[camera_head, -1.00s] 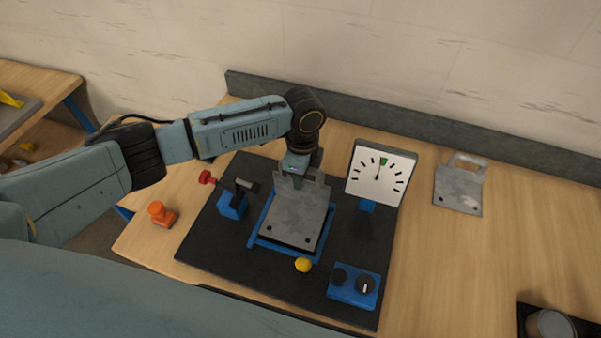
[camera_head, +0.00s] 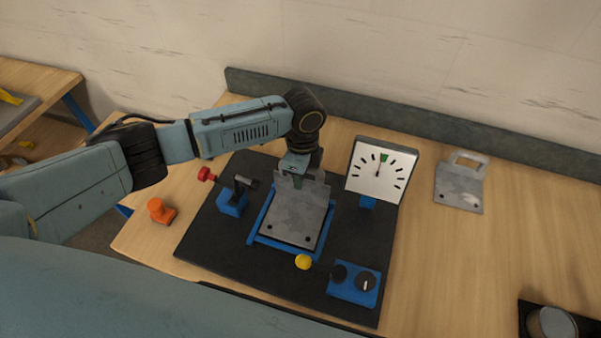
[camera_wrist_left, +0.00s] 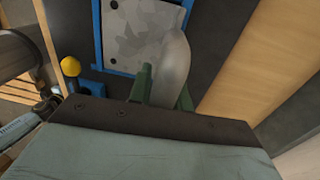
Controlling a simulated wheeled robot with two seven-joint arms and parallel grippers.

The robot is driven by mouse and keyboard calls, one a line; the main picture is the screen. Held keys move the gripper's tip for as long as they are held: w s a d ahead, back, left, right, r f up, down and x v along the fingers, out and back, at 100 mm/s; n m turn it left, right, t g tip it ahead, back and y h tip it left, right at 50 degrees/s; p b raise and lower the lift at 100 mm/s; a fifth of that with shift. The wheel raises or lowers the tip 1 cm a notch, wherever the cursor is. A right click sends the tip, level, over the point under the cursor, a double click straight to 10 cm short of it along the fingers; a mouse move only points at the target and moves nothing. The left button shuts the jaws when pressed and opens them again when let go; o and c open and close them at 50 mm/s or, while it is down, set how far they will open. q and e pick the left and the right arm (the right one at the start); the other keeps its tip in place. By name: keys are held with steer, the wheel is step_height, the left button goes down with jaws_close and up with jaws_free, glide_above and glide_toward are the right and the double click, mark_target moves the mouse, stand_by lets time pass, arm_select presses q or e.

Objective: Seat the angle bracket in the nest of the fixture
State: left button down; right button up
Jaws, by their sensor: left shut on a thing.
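The grey metal angle bracket (camera_head: 295,217) lies plate-down over the blue-edged nest of the fixture (camera_head: 250,240), with two dark holes towards the front. Blue rim shows along its left and front sides; whether it is fully down cannot be told. My right gripper is not in view.
A dial gauge (camera_head: 380,172) stands right, and a blue knob box (camera_head: 353,285) front right. A yellow ball (camera_head: 303,262) sits at the front. A second bracket (camera_head: 460,185) and an orange object (camera_head: 160,211) lie outside the mat.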

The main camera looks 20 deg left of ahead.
arm_select(q)
steer(key=shift+w+f, duration=0.1)
steer(key=shift+f, duration=0.25)
steer(key=c, duration=1.3)
jaws_free()
steer(key=shift+o, duration=0.5)
steer(key=shift+s+f, duration=0.2)
steer(key=r, duration=0.4)
steer(key=r+b, duration=0.1)
steer(key=r, duration=0.4)
steer(key=w+r, duration=0.1)
steer(key=r, duration=0.3)
steer(key=shift+r+b, duration=0.35)
steer(key=shift+b, duration=0.05)
